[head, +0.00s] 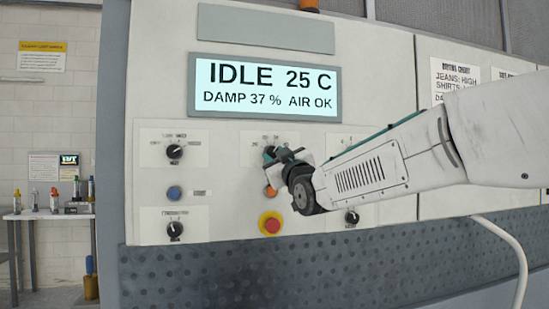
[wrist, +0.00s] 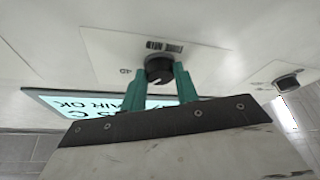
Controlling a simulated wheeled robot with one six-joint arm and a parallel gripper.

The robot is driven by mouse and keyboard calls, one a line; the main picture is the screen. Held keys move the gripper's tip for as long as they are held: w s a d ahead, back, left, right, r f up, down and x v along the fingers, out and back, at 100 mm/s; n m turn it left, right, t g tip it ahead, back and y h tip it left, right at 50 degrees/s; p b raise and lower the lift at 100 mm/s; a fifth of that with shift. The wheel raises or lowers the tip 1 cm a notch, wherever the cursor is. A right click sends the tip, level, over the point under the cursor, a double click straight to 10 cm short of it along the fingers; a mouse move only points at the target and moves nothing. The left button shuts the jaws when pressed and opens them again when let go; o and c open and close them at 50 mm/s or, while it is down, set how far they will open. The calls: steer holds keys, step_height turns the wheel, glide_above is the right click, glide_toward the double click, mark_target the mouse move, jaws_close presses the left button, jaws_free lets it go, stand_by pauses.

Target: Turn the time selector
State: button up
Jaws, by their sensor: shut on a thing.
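The time selector is a black round knob (wrist: 158,66) on a white plate with a label that reads like "TIME MIN" in the wrist view, where the picture is upside down. My gripper (wrist: 160,84) has its two green fingers on either side of the knob and is shut on it. A pale pointer mark shows on the knob. In the head view my gripper (head: 272,156) reaches the upper middle plate of the panel and mostly hides the knob.
The display (head: 265,87) reads IDLE, 25 C, DAMP 37 %, AIR OK. Other knobs sit at the upper left (head: 175,152), lower left (head: 175,229) and lower right (head: 351,217). A blue button (head: 174,193) and a red stop button (head: 270,224) are close by.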

steer(key=n+g, duration=0.1)
steer(key=n, duration=0.3)
steer(key=n+g+y, duration=0.1)
steer(key=n+g, duration=0.1)
steer(key=n, duration=0.3)
steer(key=n+g+y, duration=0.1)
steer(key=n+g, duration=0.1)
steer(key=n, duration=0.2)
steer(key=shift+w+d+r, duration=0.1)
steer(key=shift+d+r, duration=0.2)
steer(key=shift+n, duration=0.4)
steer(key=o, duration=1)
steer(key=v, duration=0.8)
steer(key=shift+w, duration=0.1)
